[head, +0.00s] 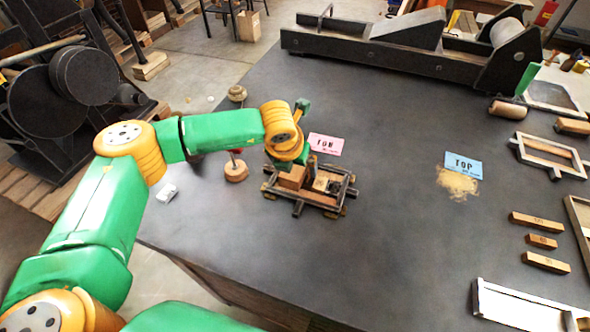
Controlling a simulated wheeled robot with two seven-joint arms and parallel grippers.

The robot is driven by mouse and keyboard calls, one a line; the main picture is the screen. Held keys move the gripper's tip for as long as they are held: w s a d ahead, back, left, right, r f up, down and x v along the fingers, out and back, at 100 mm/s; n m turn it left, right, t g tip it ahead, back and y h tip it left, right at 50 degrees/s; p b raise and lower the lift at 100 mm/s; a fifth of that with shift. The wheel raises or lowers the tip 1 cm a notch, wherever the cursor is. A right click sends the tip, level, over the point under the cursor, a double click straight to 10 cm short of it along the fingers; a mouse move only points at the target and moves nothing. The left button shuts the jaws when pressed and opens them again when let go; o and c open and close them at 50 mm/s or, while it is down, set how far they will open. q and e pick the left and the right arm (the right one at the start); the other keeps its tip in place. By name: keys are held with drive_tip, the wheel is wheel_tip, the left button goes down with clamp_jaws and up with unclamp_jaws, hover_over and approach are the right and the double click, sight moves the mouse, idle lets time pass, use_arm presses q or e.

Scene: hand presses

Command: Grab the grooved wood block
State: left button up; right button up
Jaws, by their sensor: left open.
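A small dark frame (325,203) lies on the grey table and holds wood pieces. A plain wood block (292,177) sits in its left part, and another lighter piece (322,184) is beside it. I cannot make out a groove on either at this size. My left gripper (289,166) is open, pointing down just above the left part of the frame, close to the block. Its fingertips are small and partly hidden, so I cannot tell whether they touch the block. My right gripper is not in view.
A pink card (325,145) lies behind the frame, and a blue card (463,165) is farther right. Several wood bars (537,222) lie at the right. A long press (405,55) stands at the back. The table's middle is mostly clear.

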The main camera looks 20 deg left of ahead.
use_arm(q)
drive_tip(key=shift+f, duration=0.1)
drive_tip(key=shift+c, duration=0.2)
clamp_jaws()
idle(0.4)
